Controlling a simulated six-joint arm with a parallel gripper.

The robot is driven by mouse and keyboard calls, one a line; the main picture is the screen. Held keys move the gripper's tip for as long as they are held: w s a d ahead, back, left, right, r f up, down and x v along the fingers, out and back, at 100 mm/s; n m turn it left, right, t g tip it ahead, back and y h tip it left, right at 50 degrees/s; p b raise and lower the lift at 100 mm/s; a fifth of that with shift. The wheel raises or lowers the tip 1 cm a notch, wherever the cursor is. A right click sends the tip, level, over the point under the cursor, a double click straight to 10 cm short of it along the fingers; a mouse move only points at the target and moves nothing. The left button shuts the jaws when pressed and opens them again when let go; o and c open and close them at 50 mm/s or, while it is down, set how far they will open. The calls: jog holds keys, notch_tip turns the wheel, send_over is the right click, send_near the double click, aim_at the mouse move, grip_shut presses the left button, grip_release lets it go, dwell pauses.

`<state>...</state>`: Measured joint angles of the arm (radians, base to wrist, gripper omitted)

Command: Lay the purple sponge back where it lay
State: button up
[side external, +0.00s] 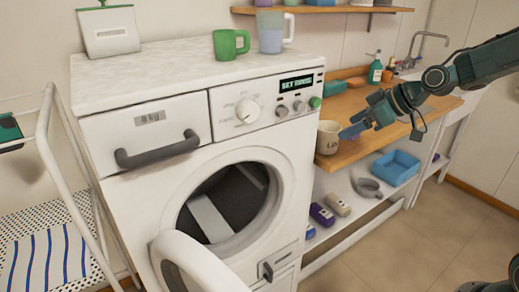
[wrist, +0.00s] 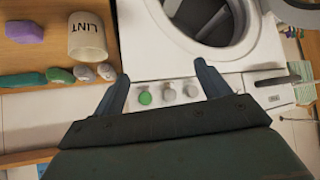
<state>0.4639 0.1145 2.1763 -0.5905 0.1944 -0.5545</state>
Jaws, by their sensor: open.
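A purple sponge-like block (wrist: 24,31) lies on the wooden counter at the upper left of the wrist view, beside the white cup lettered LINT (wrist: 88,38) and apart from it. My gripper (wrist: 163,80) is open, with nothing between its fingers. In the side view my gripper (side external: 352,131) is above the counter (side external: 345,150), close to the cup (side external: 328,137). I cannot make out the block on the counter in that view; my gripper may hide it. Another purple object (side external: 322,214) is on the lower shelf.
The washing machine (side external: 150,190) stands beside the counter, its door (side external: 190,258) open. Several green and grey lumps (wrist: 60,75) lie along the counter edge in the wrist view. A blue tray (side external: 396,167) and a grey scoop (side external: 368,187) are on the lower shelf. A green bottle (side external: 375,70) stands behind.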

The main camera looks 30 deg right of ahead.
jog(key=s+a+r+m+g+h, duration=0.1)
jog(key=s+a+r+m, duration=0.1)
jog(key=s, duration=1.1)
jog(key=s+a+r+m+g+h, duration=0.1)
jog(key=s+a+m+g+h, duration=0.1)
jog(key=s, duration=1)
jog(key=shift+s+a+r+m+h, duration=0.3)
jog(key=shift+s+a+r, duration=0.05)
jog(key=shift+a, duration=0.5)
